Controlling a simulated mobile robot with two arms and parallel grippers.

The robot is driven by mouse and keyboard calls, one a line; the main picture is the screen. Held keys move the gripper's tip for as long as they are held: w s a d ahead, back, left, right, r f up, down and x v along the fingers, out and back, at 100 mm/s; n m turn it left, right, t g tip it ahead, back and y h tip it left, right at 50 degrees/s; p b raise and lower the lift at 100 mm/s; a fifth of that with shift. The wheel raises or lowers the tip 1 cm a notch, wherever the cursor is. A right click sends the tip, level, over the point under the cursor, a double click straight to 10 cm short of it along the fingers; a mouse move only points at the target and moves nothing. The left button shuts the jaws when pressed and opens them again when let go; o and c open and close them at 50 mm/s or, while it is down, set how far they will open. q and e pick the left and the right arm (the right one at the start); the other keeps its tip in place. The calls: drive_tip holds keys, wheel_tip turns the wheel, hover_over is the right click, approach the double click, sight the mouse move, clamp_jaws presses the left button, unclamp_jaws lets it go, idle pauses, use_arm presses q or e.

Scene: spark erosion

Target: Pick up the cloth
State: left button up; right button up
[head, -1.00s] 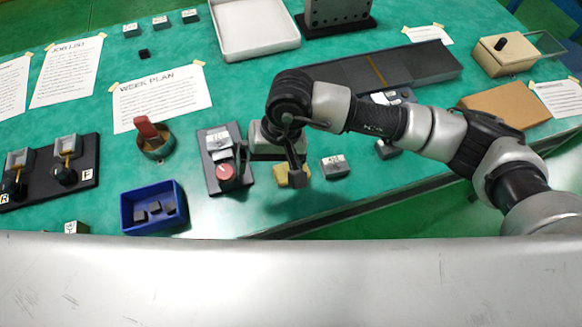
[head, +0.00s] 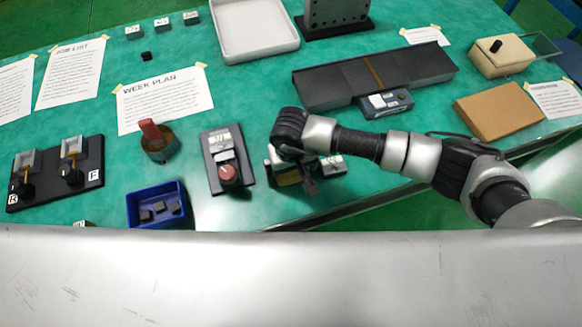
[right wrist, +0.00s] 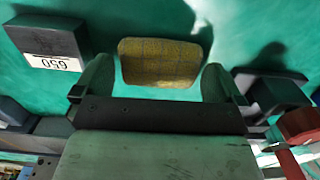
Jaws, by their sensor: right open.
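The cloth is a small yellow, rounded-cornered pad (right wrist: 160,62) on the green table, seen in the right wrist view. My right gripper (head: 295,178) is open over the cloth. In the right wrist view its two dark fingers stand one on each side of the cloth, with a small gap at each side. I cannot tell how far the fingertips are above the table. My left gripper is not in view.
A grey labelled block (right wrist: 48,45) lies close beside the cloth. A dark control box with a red knob (head: 227,162) stands to its left in the head view. A blue bin (head: 134,208) with dark pieces is farther left. The table's front edge is near.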

drive_tip(key=shift+f, duration=0.45)
drive_tip(key=shift+c, duration=0.3)
drive_tip(key=c, duration=0.6)
drive_tip(key=shift+o, duration=0.2)
drive_tip(key=shift+r, duration=0.15)
drive_tip(key=r+b, duration=0.1)
drive_tip(key=r, duration=0.3)
drive_tip(key=shift+s+d+b, duration=0.1)
drive_tip(key=shift+d+b, duration=0.25)
drive_tip(key=shift+d, duration=0.05)
drive_tip(key=s+d+r+b, duration=0.2)
drive_tip(key=s+d+r, duration=0.3)
drive_tip(key=d, duration=0.4)
drive_tip(key=shift+d+r, duration=0.35)
drive_tip(key=shift+r, duration=0.55)
